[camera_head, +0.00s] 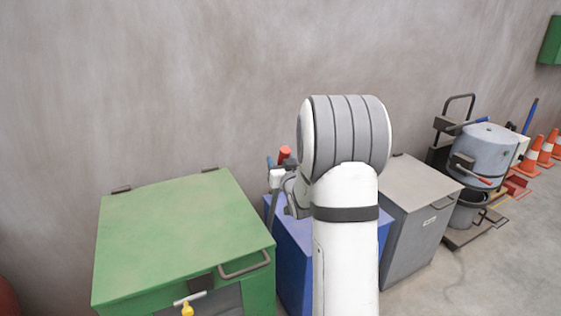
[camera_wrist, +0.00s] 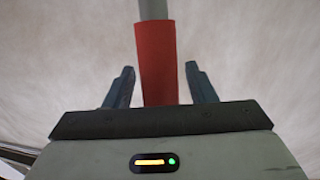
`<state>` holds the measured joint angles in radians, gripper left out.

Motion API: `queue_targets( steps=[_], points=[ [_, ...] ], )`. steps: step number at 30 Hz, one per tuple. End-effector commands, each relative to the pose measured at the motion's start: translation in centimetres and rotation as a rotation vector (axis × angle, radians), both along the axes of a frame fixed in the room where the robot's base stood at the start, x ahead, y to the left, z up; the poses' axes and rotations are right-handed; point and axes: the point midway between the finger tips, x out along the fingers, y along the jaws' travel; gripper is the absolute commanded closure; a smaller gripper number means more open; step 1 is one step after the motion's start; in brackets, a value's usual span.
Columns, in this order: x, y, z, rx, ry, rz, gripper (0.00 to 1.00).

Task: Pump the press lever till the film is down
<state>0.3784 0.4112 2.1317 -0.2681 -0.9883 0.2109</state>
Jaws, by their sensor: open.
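The press lever's red grip (camera_wrist: 157,62) stands between the two fingers of my gripper (camera_wrist: 160,72) in the wrist view, with a grey rod (camera_wrist: 153,9) continuing beyond it. A gap shows on each side of the grip, so the fingers are open around it and not clamped. In the head view the red grip (camera_head: 285,153) shows just left of my arm, above the blue bin (camera_head: 290,262). My gripper is mostly hidden there by my own wrist. I cannot see the film, and the lever's base is hidden.
A green lidded bin (camera_head: 185,225) stands left of the blue one, and a grey bin (camera_head: 415,205) stands right. Further right are a grey drum machine (camera_head: 487,150) and orange cones (camera_head: 532,155). A plain wall is close behind. Open floor (camera_head: 470,280) lies at lower right.

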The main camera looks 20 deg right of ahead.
Motion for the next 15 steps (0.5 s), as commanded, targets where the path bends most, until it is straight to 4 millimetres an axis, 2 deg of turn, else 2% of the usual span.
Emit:
queue_targets(
  steps=[8, 15],
  points=[
    [0.16, 0.05, -0.01, 0.0, 0.0, 0.001, 0.5],
    [0.15, 0.08, 0.0, 0.0, 0.0, 0.002, 0.7]
  ],
)
